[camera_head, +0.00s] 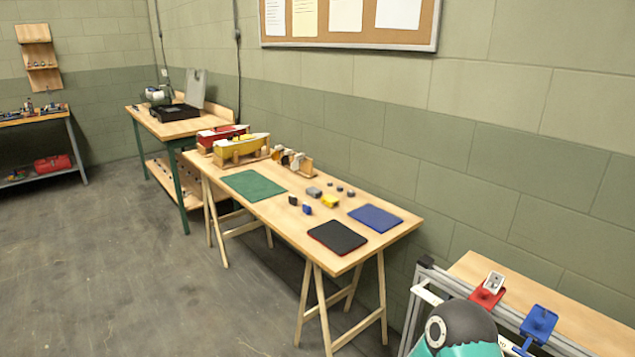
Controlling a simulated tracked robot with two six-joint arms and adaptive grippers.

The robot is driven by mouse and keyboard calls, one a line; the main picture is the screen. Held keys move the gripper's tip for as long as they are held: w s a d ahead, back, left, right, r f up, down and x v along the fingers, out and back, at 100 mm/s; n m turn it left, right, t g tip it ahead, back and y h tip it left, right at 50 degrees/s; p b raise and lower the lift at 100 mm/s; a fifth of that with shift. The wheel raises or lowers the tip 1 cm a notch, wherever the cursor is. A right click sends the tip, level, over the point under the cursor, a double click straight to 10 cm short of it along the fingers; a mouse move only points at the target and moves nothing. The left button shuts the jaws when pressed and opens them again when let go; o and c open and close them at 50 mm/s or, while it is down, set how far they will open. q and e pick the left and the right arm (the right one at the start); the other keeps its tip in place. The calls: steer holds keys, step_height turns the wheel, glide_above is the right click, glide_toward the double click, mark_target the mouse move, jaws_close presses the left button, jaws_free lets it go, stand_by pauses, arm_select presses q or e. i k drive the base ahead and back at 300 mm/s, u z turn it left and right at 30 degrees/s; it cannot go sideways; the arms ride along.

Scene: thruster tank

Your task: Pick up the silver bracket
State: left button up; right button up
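A small silver-white piece with a dark hole, which looks like the silver bracket (495,281), sits on a red holder (486,297) at the lower right. The holder is on the near edge of a wooden bench with a metal frame. The piece is small in view, so its exact shape and how it is held are unclear. Neither my left nor my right gripper is in view.
A blue holder (538,323) is right of the red one. A long wooden table (285,212) carries a green mat (254,185), black mat (337,237), blue mat (375,218) and several small blocks. Grey floor (130,280) is open at left.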

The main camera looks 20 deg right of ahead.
mark_target(494, 276)
steer(key=z, duration=0.6)
steer(key=i, duration=1.2)
steer(key=z, duration=0.7)
steer(key=k, duration=0.7)
steer(key=z, duration=0.25)
steer(key=i, duration=0.75)
steer(key=u, duration=0.1)
